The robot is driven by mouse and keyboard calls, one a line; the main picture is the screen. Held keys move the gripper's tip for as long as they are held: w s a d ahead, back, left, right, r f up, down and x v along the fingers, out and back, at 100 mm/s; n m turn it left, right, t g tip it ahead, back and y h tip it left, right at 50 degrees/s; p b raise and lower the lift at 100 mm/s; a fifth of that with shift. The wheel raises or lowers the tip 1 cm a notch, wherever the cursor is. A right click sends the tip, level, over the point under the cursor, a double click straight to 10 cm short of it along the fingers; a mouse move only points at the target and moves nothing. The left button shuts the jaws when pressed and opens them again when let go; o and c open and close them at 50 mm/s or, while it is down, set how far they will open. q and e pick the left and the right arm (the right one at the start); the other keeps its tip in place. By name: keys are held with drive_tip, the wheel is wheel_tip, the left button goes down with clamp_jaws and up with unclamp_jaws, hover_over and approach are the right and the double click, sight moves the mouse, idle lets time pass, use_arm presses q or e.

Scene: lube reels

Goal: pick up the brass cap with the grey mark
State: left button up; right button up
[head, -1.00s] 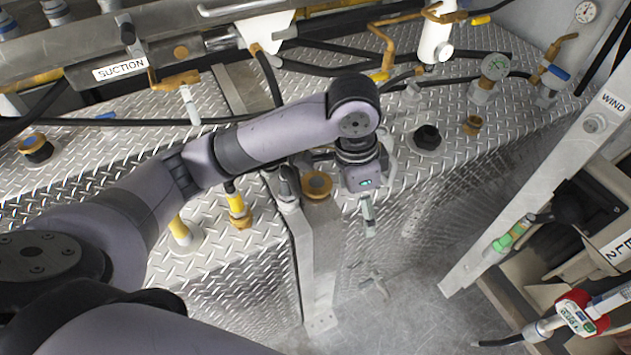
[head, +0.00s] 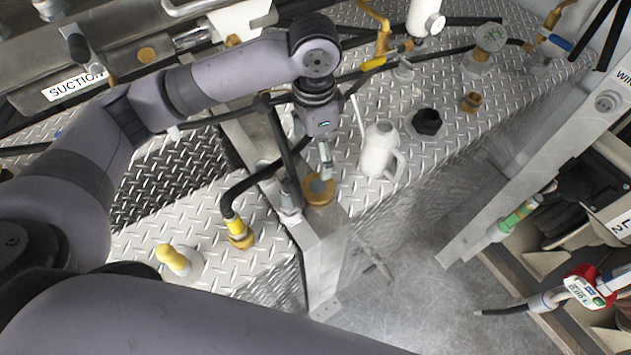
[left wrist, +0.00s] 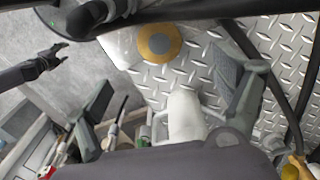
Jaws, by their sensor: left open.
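The brass cap with the grey mark (head: 319,191) is a round brass ring with a grey centre, at the corner of the metal deck. It also shows in the left wrist view (left wrist: 160,42), near the top and unobstructed. My left gripper (head: 326,174) is open and empty, its fingertips pointing down over the far edge of the cap in the head view. I cannot tell the height gap. In the left wrist view its fingers stand apart, with a white jug between them in the picture.
The white jug (head: 380,152) stands close right of my left gripper. A black cap (head: 427,122) and a smaller brass fitting (head: 470,102) are farther right. A yellow-collared hose (head: 236,229) meets the deck at left. Open floor (head: 410,275) lies below the deck edge.

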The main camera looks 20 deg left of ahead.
sight(316, 187)
use_arm(q)
wheel_tip(316, 187, down, 7)
drive_tip(key=shift+r+p, duration=0.1)
drive_tip(key=shift+p, duration=0.25)
drive_tip(key=shift+f, duration=0.85)
wheel_tip(316, 187, down, 4)
drive_tip(key=shift+s+d+r+p, duration=0.1)
drive_tip(key=shift+d+r+p, duration=0.05)
drive_tip(key=shift+p, duration=0.55)
drive_tip(key=shift+f, duration=0.5)
use_arm(e)
drive_tip(key=shift+s+d+r, duration=0.1)
drive_tip(key=shift+r, duration=0.5)
drive_tip(key=shift+s+d+r, duration=0.1)
drive_tip(key=shift+r, duration=0.45)
use_arm(q)
drive_tip(key=shift+c, duration=0.5)
